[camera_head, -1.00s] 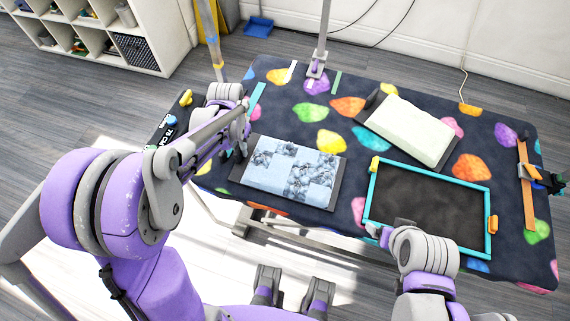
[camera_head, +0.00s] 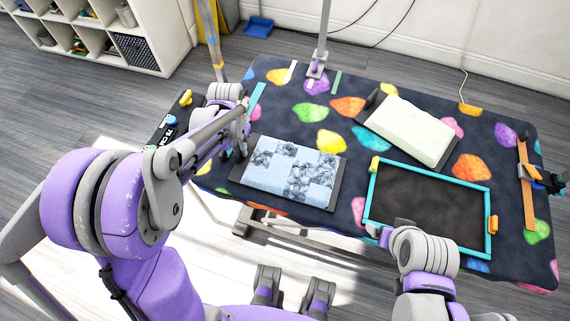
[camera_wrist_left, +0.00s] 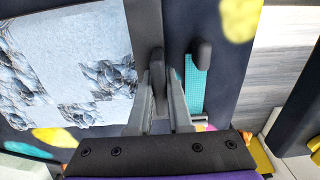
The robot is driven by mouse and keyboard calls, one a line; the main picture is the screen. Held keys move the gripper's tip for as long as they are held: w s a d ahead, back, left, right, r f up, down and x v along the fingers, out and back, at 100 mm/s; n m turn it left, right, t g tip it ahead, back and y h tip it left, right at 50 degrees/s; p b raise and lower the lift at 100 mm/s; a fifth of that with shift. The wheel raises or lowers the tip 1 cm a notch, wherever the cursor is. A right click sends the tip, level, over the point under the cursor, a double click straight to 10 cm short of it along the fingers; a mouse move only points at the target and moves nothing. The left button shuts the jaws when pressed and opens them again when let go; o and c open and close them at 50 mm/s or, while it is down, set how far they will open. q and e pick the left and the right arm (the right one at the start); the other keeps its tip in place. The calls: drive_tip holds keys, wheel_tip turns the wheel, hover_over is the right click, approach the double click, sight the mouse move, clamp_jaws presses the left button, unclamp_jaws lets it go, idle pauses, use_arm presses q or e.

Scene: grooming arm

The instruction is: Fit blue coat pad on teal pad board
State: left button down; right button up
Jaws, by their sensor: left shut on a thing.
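The blue coat pad (camera_head: 295,172), a light blue patterned sheet on a dark backing, lies flat on the table left of the teal pad board. It also shows in the left wrist view (camera_wrist_left: 70,45). The teal pad board (camera_head: 425,208) is a dark empty panel inside a teal rim. My left gripper (camera_head: 240,150) is at the pad's left end. In the left wrist view its fingers (camera_wrist_left: 160,92) are shut on the pad's dark knob. My right gripper (camera_head: 380,235) is by the board's lower left corner; its fingers are too small to read.
A pale green pad (camera_head: 410,130) on a dark backing lies behind the board. An orange strip (camera_head: 527,185) lies at the right. A post (camera_head: 318,65) stands at the table's back edge. Colourful spots cover the dark table mat.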

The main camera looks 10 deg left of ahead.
use_arm(q)
drive_tip(key=shift+r, duration=0.15)
drive_tip(key=shift+r+p, duration=2.2)
drive_tip(key=shift+r, duration=1.2)
